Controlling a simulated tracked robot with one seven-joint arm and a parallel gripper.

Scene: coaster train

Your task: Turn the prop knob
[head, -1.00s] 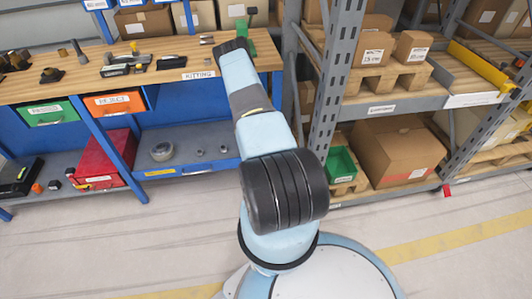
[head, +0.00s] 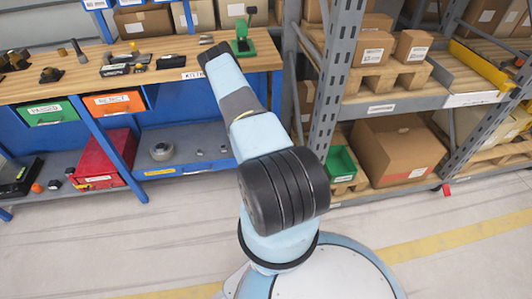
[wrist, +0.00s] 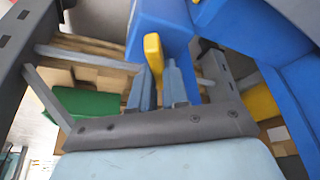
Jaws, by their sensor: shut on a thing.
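My gripper (wrist: 155,88) shows in the wrist view with its two grey-blue fingers close together, shut on a slim yellow piece (wrist: 153,52) that sticks up between them. A large blue surface lies behind the yellow piece. In the head view my arm reaches to the workbench, and the gripper itself is hidden by the arm. A green stand with a dark upright part (head: 242,42) is on the bench's right end, just right of my arm's end. I cannot tell for sure which thing is the prop knob.
The wooden workbench (head: 170,78) carries several dark tools at the left. Drawers, green (head: 48,112) and orange (head: 113,103), hang below it, and a red box (head: 103,160) is on the lower shelf. A metal rack upright (head: 338,75) stands close right of my arm.

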